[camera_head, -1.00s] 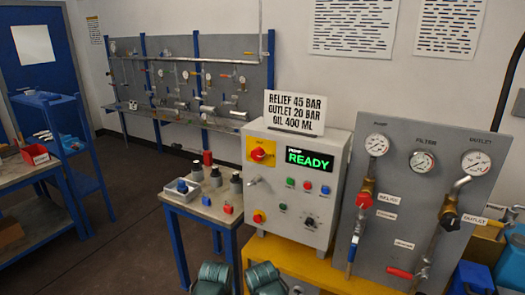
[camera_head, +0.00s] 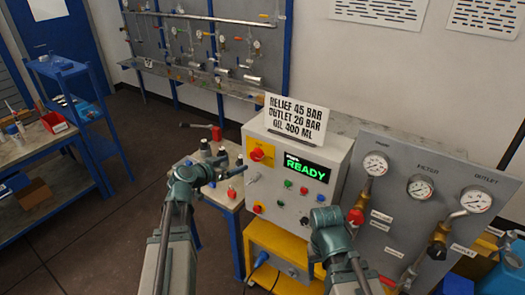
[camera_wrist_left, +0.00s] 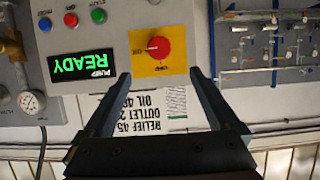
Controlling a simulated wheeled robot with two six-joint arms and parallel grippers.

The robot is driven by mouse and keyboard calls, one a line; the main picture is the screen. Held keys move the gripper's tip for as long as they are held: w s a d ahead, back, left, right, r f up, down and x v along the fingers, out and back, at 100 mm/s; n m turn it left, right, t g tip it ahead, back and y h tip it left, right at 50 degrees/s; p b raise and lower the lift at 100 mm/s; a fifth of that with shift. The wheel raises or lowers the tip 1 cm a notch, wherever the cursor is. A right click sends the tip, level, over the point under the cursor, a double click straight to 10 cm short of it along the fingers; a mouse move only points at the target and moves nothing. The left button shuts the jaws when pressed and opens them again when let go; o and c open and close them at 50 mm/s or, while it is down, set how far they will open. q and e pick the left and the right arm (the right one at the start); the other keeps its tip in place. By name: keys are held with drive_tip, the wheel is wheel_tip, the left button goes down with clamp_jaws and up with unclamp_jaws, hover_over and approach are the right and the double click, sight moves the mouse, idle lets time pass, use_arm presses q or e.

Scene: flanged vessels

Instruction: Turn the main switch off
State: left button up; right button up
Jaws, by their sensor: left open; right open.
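The main switch, a red rotary knob on a yellow plate (camera_head: 258,153), sits at the upper left of the control box front. In the left wrist view, which is upside down, the red knob (camera_wrist_left: 158,48) is ahead of the fingertips. My left gripper (camera_wrist_left: 160,77) is open and empty, with its two dark fingers either side of the lower yellow plate in the picture. No contact with the knob shows. In the head view the left gripper (camera_head: 217,160) is left of the box. My right arm rises in front of the box; its fingers cannot be made out.
The box display (camera_head: 306,168) reads READY. Small buttons (camera_head: 288,184) and another red knob on yellow (camera_head: 257,207) are below. A white sign (camera_head: 295,120) stands on the box. A small table (camera_head: 231,195) is left; a gauge panel (camera_head: 400,215) is right.

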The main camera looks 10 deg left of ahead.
sight(255, 157)
use_arm(q)
drive_tip(key=b+x, duration=0.2)
drive_tip(key=x, duration=0.4)
drive_tip(key=b+x, duration=0.2)
drive_tip(key=x, duration=0.4)
drive_tip(key=shift+f+b, duration=0.25)
drive_tip(key=shift+b, duration=0.15)
drive_tip(key=shift+x, duration=0.8)
drive_tip(key=shift+r, duration=0.1)
drive_tip(key=c, duration=1.4)
